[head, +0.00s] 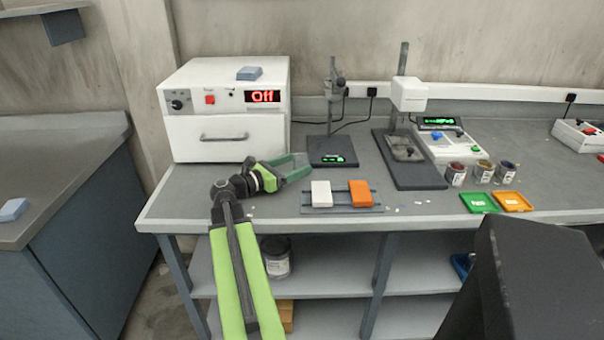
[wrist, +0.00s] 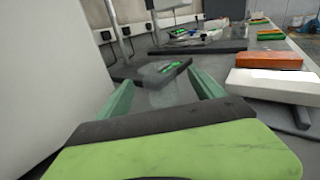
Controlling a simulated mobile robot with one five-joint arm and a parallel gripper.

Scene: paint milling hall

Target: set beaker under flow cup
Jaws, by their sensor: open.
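A clear, glassy vessel that looks like the beaker (wrist: 168,97) stands between the spread fingers of my gripper (wrist: 160,78) in the wrist view. I cannot tell whether either finger touches it. In the head view my gripper (head: 298,165) is low over the bench's left part, in front of the white oven, and the beaker is hard to make out there.
The white oven (head: 225,122) reading "Off" stands close on the left. A rack (head: 341,209) with a white and an orange block lies in front right. A second stand (head: 408,95) with a white head is farther right, near small paint cans (head: 483,170).

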